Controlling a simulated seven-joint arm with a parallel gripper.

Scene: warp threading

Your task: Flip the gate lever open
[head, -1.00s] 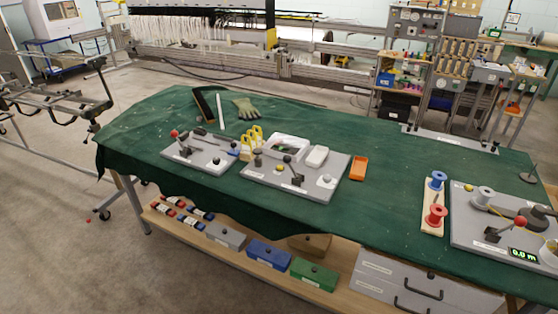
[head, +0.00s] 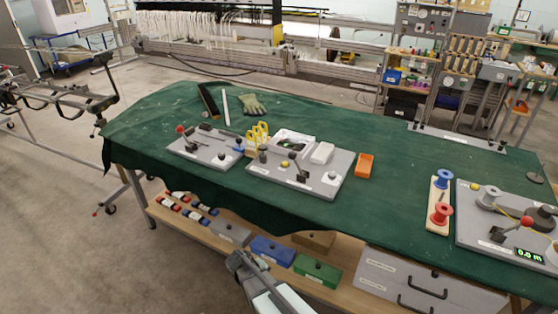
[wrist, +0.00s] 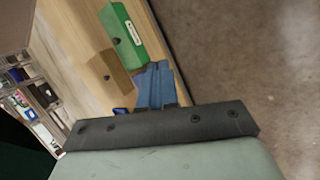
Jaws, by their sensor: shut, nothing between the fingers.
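Three boards on the green table carry levers. A red-knobbed lever (head: 186,134) stands on the left board (head: 188,153). A dark-knobbed lever (head: 298,168) stands on the middle board (head: 325,188). Another red-knobbed lever (head: 513,228) leans on the right board (head: 470,237), beside a green-lit display. The labels are too small to tell which is the gate lever. My arm shows at the bottom of the head view.
The lower shelf holds a green box (head: 317,271), which also shows in the wrist view (wrist: 122,35), and a blue box (head: 272,251). An orange tray (head: 365,165) and a red-and-blue spool rack (head: 439,200) stand on the table. The cloth between them is clear.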

